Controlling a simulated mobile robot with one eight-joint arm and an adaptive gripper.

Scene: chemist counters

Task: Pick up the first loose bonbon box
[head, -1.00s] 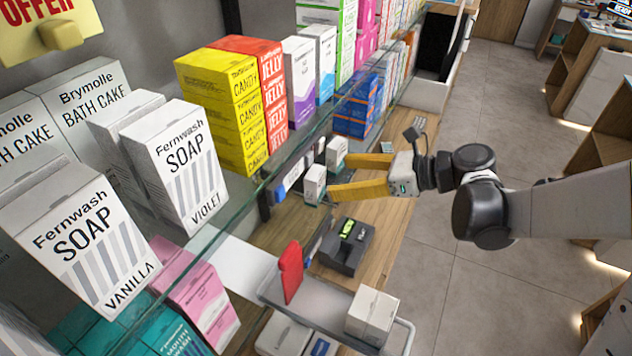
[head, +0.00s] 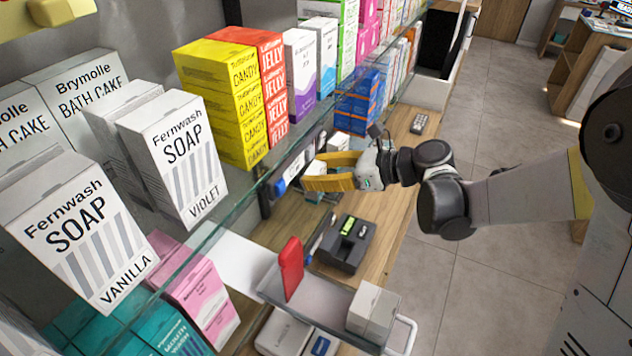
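My gripper (head: 322,171) has yellow fingers and reaches in from the right over the wooden counter, under the glass shelf edge. Its fingers are apart. A small white box (head: 315,168) shows between them near the tips, partly hidden by the near finger. I cannot tell whether the fingers touch it. A second small white box (head: 339,141) stands just behind the gripper. No bonbon label is readable on either box.
A glass shelf above holds yellow candy boxes (head: 224,98), red jelly boxes (head: 271,85) and soap boxes (head: 177,155). A dark card terminal (head: 345,244) lies nearer on the counter. A tray with handle (head: 330,303) carries a red item (head: 291,268) and a pale box (head: 373,312).

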